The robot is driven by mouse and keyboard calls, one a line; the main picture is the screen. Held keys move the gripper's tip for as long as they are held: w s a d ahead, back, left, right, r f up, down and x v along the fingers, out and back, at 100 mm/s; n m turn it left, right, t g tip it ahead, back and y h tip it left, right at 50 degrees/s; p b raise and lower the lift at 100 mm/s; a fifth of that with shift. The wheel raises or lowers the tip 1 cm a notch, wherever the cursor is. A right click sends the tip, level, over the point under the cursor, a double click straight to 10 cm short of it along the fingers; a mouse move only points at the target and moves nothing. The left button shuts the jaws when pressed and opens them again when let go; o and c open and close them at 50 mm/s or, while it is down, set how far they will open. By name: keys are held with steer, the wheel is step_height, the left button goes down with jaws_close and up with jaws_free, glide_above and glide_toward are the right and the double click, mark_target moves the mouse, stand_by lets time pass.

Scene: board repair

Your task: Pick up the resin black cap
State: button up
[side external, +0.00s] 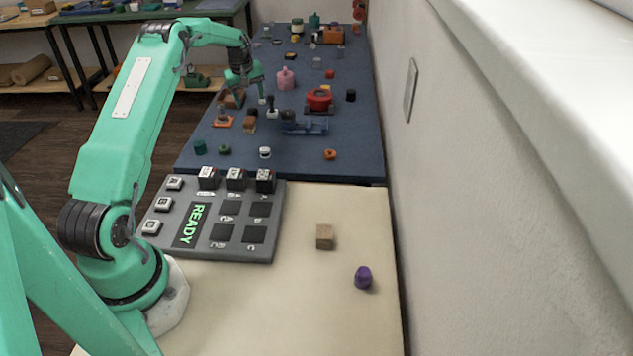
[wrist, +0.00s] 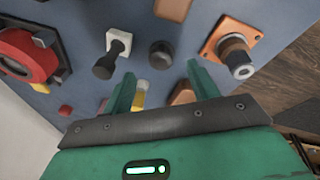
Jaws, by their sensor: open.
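A small round black cap (wrist: 161,54) stands on the blue surface, just beyond my open gripper (wrist: 163,84) in the wrist view. My two green fingers are apart, and the cap is not between them. In the side view a small dark piece (side external: 252,112), which looks like the same cap, sits below and near my gripper (side external: 259,88). My gripper is above the surface and holds nothing. Another black piece (side external: 351,96) stands farther right in the side view; the frames do not show which is resin.
Close beside the cap are a black-tipped white-based stick (wrist: 112,53), an orange plate with a knob (wrist: 228,42) and brown blocks (wrist: 172,8). A red round part (wrist: 22,52) lies to the left. A keypad (side external: 221,228) sits on the cream near surface, with a purple piece (side external: 363,277).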

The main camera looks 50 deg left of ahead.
mark_target(252, 109)
steer(key=shift+x, duration=2.15)
steer(key=shift+s+d, duration=0.1)
steer(key=c, duration=1.1)
